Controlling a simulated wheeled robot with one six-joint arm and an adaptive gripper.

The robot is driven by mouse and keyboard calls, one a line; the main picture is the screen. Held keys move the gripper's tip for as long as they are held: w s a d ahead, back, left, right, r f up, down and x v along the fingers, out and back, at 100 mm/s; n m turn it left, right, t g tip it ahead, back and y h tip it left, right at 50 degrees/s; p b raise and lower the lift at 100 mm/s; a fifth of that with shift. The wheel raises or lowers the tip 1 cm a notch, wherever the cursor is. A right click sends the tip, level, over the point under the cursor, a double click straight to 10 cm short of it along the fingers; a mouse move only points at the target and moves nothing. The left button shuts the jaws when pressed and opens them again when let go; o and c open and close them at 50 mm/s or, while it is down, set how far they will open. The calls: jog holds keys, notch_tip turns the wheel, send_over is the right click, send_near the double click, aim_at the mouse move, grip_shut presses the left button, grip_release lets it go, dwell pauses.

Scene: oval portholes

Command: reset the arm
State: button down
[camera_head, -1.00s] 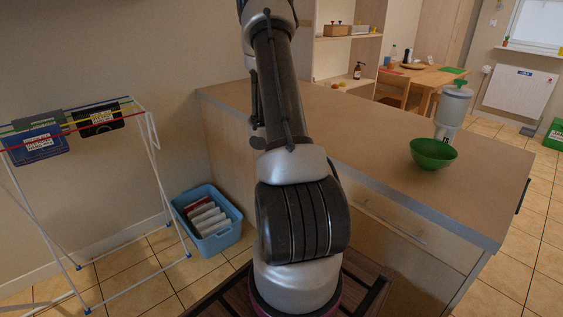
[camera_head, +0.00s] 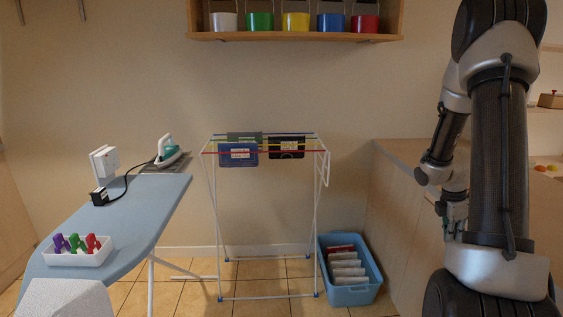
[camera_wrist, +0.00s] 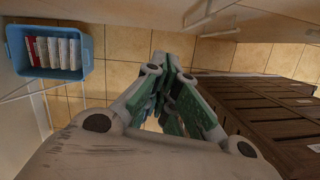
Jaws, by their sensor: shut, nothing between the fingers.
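My arm stands at the right in the head view, folded with its wrist hanging low. My gripper (camera_head: 452,222) points down beside the wooden counter (camera_head: 400,150), partly hidden behind my own arm. In the wrist view my gripper (camera_wrist: 168,68) shows its green-sided fingers drawn together with nothing between them. Tan floor tiles (camera_wrist: 125,72) lie beyond the fingertips.
A blue basket (camera_head: 349,296) of packets stands on the floor left of the counter. A drying rack (camera_head: 315,225) stands left of it. An ironing board (camera_head: 140,215) with an iron (camera_head: 168,152) is further left. A shelf (camera_head: 300,37) hangs above.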

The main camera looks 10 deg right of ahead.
jog(key=s+a+r+m+g+y, duration=0.1)
jog(key=s+a+r+m, duration=0.15)
jog(key=s+m, duration=0.2)
jog(key=s+a+r+m+g, duration=0.1)
jog(key=s+a+r+m, duration=0.1)
jog(key=s+a+m, duration=0.3)
jog(key=s+a+r+m+t+y, duration=0.1)
jog(key=s+a+r+m+t, duration=0.1)
jog(key=a+r, duration=0.7)
jog(key=s+a+r+m+t, duration=0.3)
jog(key=s+a+r+t, duration=0.2)
jog(key=a+r, duration=0.5)
jog(key=shift+r+y, duration=0.4)
jog(key=shift+r, duration=0.55)
